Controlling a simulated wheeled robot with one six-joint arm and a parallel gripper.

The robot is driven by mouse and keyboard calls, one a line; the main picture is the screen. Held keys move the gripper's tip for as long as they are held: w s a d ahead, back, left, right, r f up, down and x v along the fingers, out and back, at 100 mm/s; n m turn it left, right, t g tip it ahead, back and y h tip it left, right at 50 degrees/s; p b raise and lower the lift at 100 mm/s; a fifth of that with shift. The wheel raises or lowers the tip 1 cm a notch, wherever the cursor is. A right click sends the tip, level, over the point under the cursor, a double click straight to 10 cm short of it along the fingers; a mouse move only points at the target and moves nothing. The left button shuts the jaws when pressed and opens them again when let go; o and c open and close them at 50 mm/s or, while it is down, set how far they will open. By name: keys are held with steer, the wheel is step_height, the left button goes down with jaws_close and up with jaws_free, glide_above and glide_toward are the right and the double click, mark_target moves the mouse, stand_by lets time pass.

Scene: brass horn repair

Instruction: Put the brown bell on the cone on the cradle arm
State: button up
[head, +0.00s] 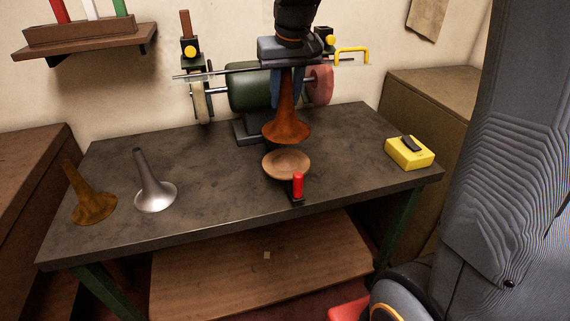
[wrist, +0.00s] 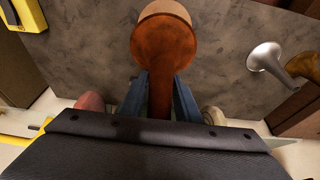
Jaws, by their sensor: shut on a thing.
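The reddish-brown bell (head: 287,127) hangs upright from my gripper (head: 287,98), flare down. The blue fingers are shut on its narrow stem. In the wrist view the same bell (wrist: 163,45) lies between the fingers (wrist: 160,88), with its flare away from the gripper. Below the bell in the head view is a round, pale wooden piece (head: 287,166), which looks like the cone on the cradle arm. A gap shows between bell and wood. The wooden piece (wrist: 165,9) is partly hidden behind the flare in the wrist view.
A silver bell (head: 154,188) and an amber-brown bell (head: 92,203) stand on the bench's left side. A red handle (head: 297,186) stands by the wooden piece. A green grinder (head: 250,88) is behind, a yellow box (head: 409,153) at right. Bench between is clear.

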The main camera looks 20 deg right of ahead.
step_height(320, 180, down, 10)
steer(key=p, duration=0.2)
steer(key=shift+p, duration=0.4)
steer(key=o, duration=1.2)
steer(key=shift+c, duration=0.2)
steer(key=shift+r, duration=0.1)
